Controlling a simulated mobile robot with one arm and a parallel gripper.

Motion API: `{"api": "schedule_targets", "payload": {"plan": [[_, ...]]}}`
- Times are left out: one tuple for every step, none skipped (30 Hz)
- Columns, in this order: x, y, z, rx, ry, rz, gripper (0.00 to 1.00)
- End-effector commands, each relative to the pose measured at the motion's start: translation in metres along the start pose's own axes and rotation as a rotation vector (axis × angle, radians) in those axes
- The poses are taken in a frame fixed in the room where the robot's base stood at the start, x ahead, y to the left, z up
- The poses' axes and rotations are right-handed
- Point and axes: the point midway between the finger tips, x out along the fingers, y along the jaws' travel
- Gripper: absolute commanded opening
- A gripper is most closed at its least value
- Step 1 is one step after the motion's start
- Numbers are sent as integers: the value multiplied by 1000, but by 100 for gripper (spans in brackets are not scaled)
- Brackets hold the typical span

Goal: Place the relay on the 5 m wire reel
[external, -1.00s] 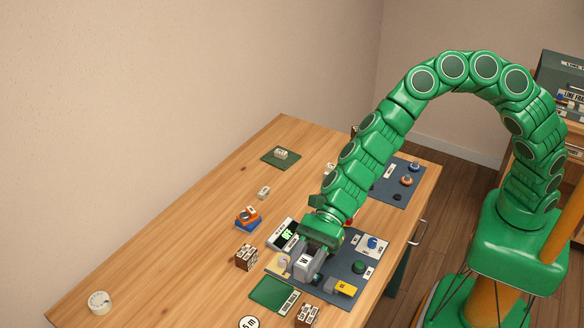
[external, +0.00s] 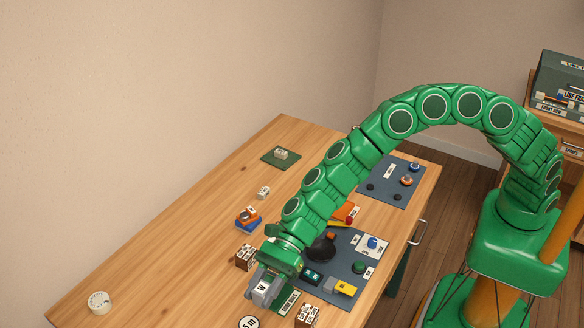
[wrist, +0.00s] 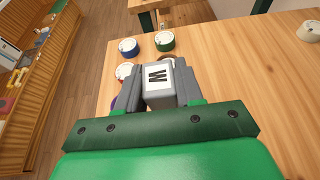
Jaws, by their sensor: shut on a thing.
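The relay (external: 261,287) is a grey block with a white label marked W. My gripper (external: 264,290) is shut on it and holds it over the near side of the table, by the green mat. In the wrist view the relay (wrist: 159,78) sits between the two grey fingers. The 5 m wire reel (external: 248,323) shows a white top marked "5 m" and is cut off by the bottom edge of the external view. The relay is apart from it, up and slightly right in that view. Reel markings are too small to read in the wrist view.
In the wrist view, blue (wrist: 128,47), green (wrist: 165,41) and red (wrist: 124,71) reels stand beyond the relay, with a brown one partly hidden. Brown labelled blocks (external: 245,257) (external: 307,315) flank my gripper. A dark mat (external: 345,263) with a phone lies to the right.

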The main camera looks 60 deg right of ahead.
Motion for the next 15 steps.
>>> {"api": "schedule_targets", "payload": {"plan": [[5,-2,-4,-1,1,1,3],[7,-3,-5,-1,1,1,3],[11,-4,-7,0,0,2,3],[13,-6,-9,0,0,2,3],[16,-7,-11,1,0,2,3],[19,-9,-13,1,0,2,3],[22,-10,-15,1,0,2,3],[24,-12,-17,1,0,2,3],[27,-14,-19,0,0,2,3],[29,-15,-20,-1,-1,1,3],[31,-16,-21,-1,-1,1,3],[34,-17,-22,-1,-1,1,3],[35,-18,-24,-1,-1,1,3],[37,-19,-25,-1,-1,1,3],[38,-19,-26,0,-1,2,3]]}}
